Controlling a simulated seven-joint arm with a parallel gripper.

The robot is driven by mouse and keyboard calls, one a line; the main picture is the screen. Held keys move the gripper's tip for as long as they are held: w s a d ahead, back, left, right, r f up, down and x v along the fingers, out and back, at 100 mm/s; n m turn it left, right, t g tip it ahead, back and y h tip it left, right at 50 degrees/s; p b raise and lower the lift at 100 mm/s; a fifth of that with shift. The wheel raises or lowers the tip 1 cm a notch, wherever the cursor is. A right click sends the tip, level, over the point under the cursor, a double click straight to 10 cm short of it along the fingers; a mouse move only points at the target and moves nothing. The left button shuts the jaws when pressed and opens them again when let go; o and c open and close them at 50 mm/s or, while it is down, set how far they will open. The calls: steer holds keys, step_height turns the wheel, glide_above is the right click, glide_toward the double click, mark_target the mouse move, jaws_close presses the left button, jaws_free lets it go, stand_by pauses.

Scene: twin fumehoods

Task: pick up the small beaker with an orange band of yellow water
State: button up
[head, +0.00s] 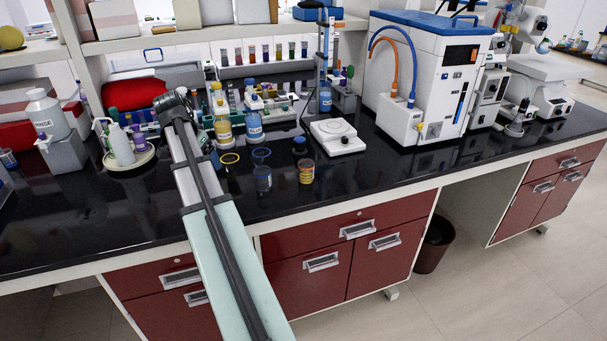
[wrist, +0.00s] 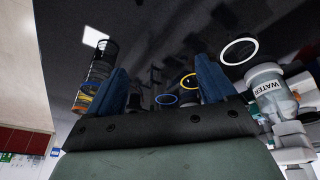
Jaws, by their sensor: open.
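A small beaker (head: 306,172) with an orange and yellow look stands on the black bench top, right of my arm in the head view. A clear small beaker with a bluish tint (head: 263,179) stands just left of it. My gripper (wrist: 162,72) is open, with its two blue fingers apart and nothing clearly held between them. In the wrist view, yellow (wrist: 188,80) and blue (wrist: 165,100) rings show between the fingers.
A yellow-labelled bottle (head: 222,124) and a blue-labelled bottle (head: 254,124) stand behind the beakers. A white hotplate (head: 338,136) is to their right, near a large white machine (head: 425,75). The front right bench top is clear.

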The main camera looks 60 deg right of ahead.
steer(key=s+d+r+m+g, duration=0.15)
steer(key=s+d+m, duration=0.25)
steer(key=s+d, duration=0.5)
steer(key=m+g, duration=0.1)
steer(key=m, duration=0.4)
glide_toward(308, 172)
steer(key=w+d+r, duration=0.1)
steer(key=w+d, duration=0.1)
steer(key=shift+y, duration=0.3)
steer(key=shift+x, duration=6.5)
steer(key=shift+d, duration=0.1)
steer(key=c, duration=1.1)
